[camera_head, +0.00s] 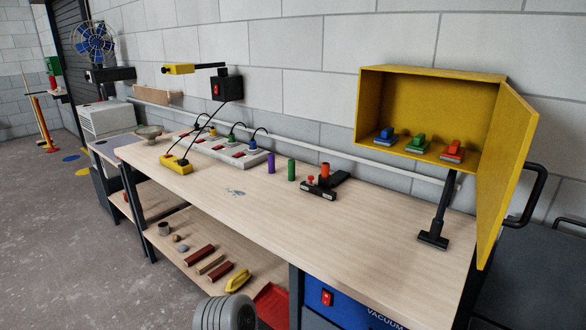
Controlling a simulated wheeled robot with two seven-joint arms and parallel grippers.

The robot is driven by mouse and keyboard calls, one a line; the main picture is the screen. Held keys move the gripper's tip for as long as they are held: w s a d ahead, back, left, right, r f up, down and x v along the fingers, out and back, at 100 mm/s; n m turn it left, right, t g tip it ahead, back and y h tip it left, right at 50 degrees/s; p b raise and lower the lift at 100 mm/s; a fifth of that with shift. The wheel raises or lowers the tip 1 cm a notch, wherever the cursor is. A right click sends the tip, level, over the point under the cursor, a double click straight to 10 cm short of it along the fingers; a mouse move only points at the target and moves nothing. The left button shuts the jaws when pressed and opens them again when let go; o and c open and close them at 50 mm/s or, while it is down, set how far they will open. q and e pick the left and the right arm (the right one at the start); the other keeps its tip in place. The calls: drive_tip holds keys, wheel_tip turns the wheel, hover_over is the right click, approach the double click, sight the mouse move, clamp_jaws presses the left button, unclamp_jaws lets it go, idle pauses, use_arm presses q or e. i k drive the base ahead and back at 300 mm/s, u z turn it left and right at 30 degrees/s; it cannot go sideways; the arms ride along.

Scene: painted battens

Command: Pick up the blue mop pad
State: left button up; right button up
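A flat round blue disc (71,158) lies on the floor at the far left, beside a yellow disc (83,172). A small blue item with a pale base (385,137) sits in the open yellow cabinet, left of a similar green item (417,143) and a red item (453,150). I cannot tell from this view which blue thing is the mop pad. Neither of my grippers shows.
A long wooden workbench (380,225) with a lower shelf (190,228) runs along the wall. The cabinet door (505,175) hangs open at right. The left floor is mostly clear.

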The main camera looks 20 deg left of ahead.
sight(387, 138)
drive_tip(key=z, duration=2.25)
drive_tip(key=k, duration=0.9)
drive_tip(key=u, duration=1.2)
drive_tip(key=i, duration=0.5)
drive_tip(key=z, duration=0.05)
